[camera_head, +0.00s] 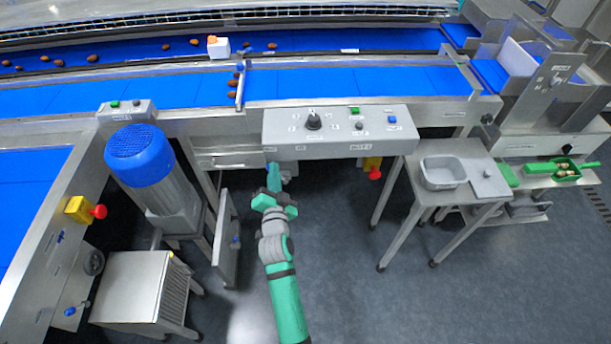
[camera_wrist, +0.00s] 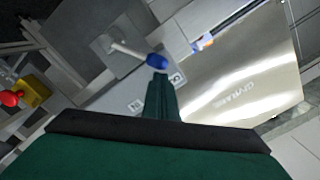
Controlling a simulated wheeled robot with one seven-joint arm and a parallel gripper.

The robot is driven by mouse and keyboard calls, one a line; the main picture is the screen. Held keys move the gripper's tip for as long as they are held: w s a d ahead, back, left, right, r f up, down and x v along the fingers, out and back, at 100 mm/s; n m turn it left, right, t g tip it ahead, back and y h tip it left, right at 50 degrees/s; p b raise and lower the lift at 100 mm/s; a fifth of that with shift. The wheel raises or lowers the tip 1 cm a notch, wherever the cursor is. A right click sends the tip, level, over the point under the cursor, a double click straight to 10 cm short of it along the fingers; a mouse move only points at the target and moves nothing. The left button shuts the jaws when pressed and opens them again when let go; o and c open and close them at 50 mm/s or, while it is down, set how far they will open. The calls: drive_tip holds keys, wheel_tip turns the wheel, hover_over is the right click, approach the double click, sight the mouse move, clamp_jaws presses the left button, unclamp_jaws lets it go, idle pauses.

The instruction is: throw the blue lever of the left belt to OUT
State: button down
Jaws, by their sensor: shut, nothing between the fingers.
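A lever with a round blue knob (camera_wrist: 157,61) on a pale rod shows in the wrist view. It rises from a grey plate (camera_wrist: 106,42), with small labels (camera_wrist: 177,78) near the knob. My gripper (camera_wrist: 160,82) is shut and empty, its tips just below the knob; I cannot tell whether they touch. In the head view my gripper (camera_head: 274,172) is at the underside of the grey control panel (camera_head: 340,132), and no lever is visible there. Another blue knob (camera_head: 70,311) is on the frame of the left belt (camera_head: 28,185), far left of my gripper. Lever labels are unreadable.
A steel flap with a blue knob (camera_head: 235,239) hangs left of my arm. A blue-capped motor (camera_head: 140,155) and steel cabinet (camera_head: 140,290) stand further left. A yellow-and-red stop button (camera_head: 373,168) and table (camera_head: 452,199) are to the right.

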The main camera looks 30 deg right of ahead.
drive_tip(key=shift+a, duration=0.2)
drive_tip(key=s+a+r, duration=0.1)
drive_tip(key=s+r, duration=0.2)
drive_tip(key=s, duration=0.8)
drive_tip(key=shift+a, duration=0.2)
drive_tip(key=shift+w+d, duration=0.1)
drive_tip(key=shift+w, duration=0.05)
drive_tip(key=shift+a, duration=0.2)
